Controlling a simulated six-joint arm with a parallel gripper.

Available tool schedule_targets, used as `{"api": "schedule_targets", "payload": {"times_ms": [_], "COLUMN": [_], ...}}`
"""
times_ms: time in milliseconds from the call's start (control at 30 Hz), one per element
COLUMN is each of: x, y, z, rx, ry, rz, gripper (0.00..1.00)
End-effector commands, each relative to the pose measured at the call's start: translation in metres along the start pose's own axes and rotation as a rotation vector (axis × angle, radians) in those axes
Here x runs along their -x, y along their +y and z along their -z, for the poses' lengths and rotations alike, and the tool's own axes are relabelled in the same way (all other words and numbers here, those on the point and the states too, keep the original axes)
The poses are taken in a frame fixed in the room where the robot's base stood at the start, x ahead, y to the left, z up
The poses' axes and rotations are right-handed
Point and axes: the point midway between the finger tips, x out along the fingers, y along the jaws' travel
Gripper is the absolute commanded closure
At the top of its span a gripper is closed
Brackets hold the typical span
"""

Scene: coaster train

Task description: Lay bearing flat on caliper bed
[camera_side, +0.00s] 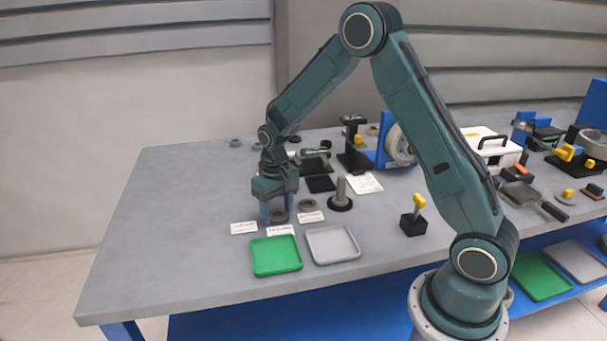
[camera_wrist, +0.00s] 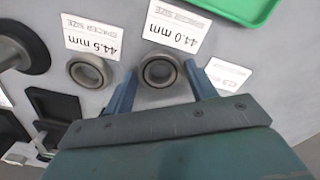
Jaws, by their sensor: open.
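My gripper (camera_wrist: 160,85) is open, pointing down, with its blue fingers either side of a dark grey ring (camera_wrist: 159,71) by the "44.0 mm" spacer card (camera_wrist: 176,24). The ring lies flat on the bench; I cannot tell whether the fingers touch it. In the side view my gripper (camera_side: 276,214) stands at this ring (camera_side: 279,216). A second ring (camera_wrist: 88,71) lies by the "44.5 mm" card (camera_wrist: 90,37). I cannot tell which ring is the bearing. A black device with a metal cylinder (camera_side: 316,154), perhaps the caliper, stands behind; its bed is not clear.
A post on a round black base (camera_side: 340,194) stands to the right of the rings. Green (camera_side: 276,256) and grey (camera_side: 333,245) trays lie in front. The left of the bench is clear.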

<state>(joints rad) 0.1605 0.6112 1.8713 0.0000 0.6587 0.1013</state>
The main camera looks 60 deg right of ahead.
Motion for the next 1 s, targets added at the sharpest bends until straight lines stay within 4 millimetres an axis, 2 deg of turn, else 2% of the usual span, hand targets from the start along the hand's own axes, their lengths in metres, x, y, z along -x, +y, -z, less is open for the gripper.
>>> {"api": "schedule_targets", "payload": {"times_ms": [267,433,667,1000], "x": [-0.001,-0.001,0.002,0.015], "y": [0.000,0.000,0.000,0.000], "z": [0.000,0.000,0.000,0.001], "rx": [0.000,0.000,0.000,0.000], "ry": [0.000,0.000,0.001,0.002], "rz": [0.000,0.000,0.000,0.000], "gripper": [0.44,0.76,0.77,0.77]}}
